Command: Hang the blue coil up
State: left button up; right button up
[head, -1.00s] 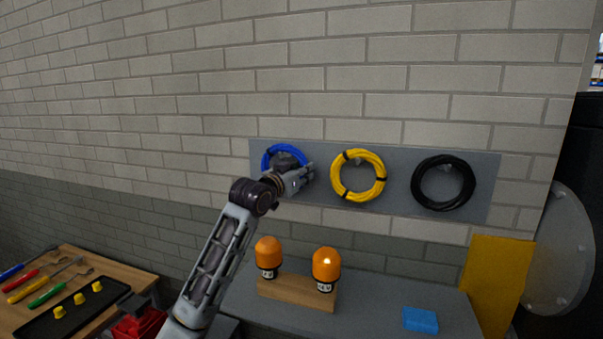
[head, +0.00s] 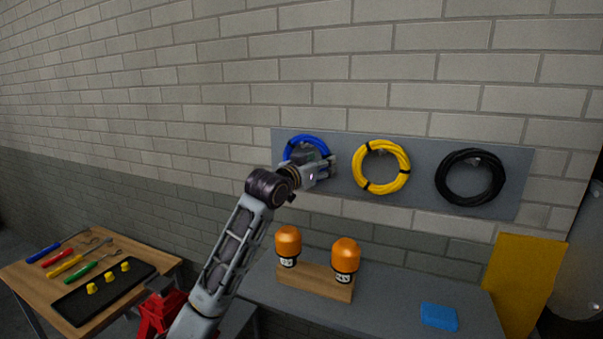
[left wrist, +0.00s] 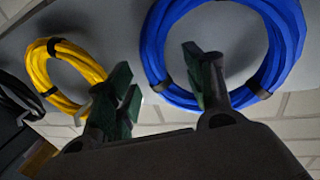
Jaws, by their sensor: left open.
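The blue coil (head: 305,143) is at the left end of the grey wall panel in the head view, partly hidden behind my left gripper (head: 328,168). In the left wrist view the blue coil (left wrist: 154,45) appears as a large ring with black ties, flat against the panel. The peg behind the blue coil is not visible. My right gripper is not in view.
A yellow coil (head: 402,165) and a black coil (head: 498,187) hang on pegs along the panel (head: 425,163). A tool table (head: 30,278) stands at left.

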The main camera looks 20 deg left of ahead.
pick_arm(q)
jog(key=v, duration=1)
dwell(0.8)
